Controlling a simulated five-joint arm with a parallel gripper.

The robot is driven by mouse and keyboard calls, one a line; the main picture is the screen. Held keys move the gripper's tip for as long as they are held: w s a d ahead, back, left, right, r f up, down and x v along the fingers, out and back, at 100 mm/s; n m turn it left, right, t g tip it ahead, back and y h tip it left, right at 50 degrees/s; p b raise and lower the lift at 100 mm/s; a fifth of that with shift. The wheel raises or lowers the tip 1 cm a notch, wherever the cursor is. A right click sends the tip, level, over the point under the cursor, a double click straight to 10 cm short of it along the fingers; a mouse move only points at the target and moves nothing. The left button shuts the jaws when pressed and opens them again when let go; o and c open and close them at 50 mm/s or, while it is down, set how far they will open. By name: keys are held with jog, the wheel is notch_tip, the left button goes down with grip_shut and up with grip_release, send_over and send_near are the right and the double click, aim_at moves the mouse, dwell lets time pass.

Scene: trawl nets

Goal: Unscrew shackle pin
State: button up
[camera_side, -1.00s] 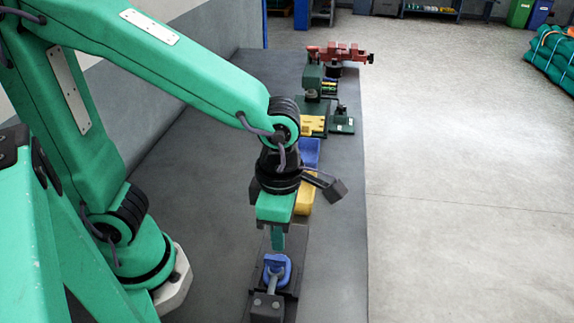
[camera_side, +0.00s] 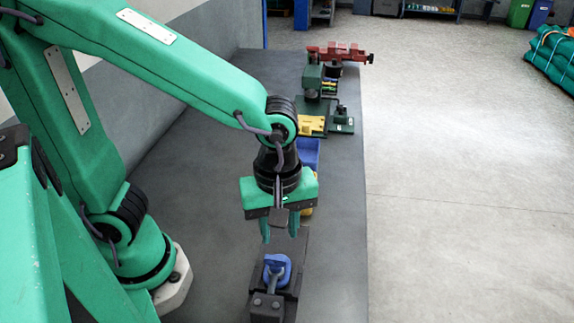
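A blue shackle (camera_side: 278,268) sits in a dark grey fixture (camera_side: 266,308) on the bench, near the bottom centre of the side view. A grey rod-like part, which may be its pin (camera_side: 272,284), shows in front of the blue body. My gripper (camera_side: 279,229) is above and a little behind the shackle, pointing down. Its two green fingers are spread apart to left and right, with nothing between them. The fingertips appear clear of the shackle; the exact height gap cannot be told.
Blue (camera_side: 308,152) and yellow bins stand behind my gripper, partly hidden by it. Farther back are a green machine (camera_side: 314,85) with a yellow part and a red vise (camera_side: 340,53). The grey bench (camera_side: 205,200) is bare left of the fixture. Its right edge drops to the floor.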

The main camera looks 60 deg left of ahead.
aim_at(277, 258)
jog(key=m, duration=0.6)
jog(key=shift+m, duration=0.4)
jog(key=m, duration=0.5)
jog(key=shift+s+a, duration=0.1)
jog(key=m, duration=0.5)
jog(key=shift+r+m, duration=0.1)
jog(key=shift+m, duration=0.2)
jog(key=m, duration=0.5)
jog(key=shift+s+m, duration=0.1)
jog(key=shift+m, duration=0.2)
jog(key=shift+f, duration=3.9)
grip_shut()
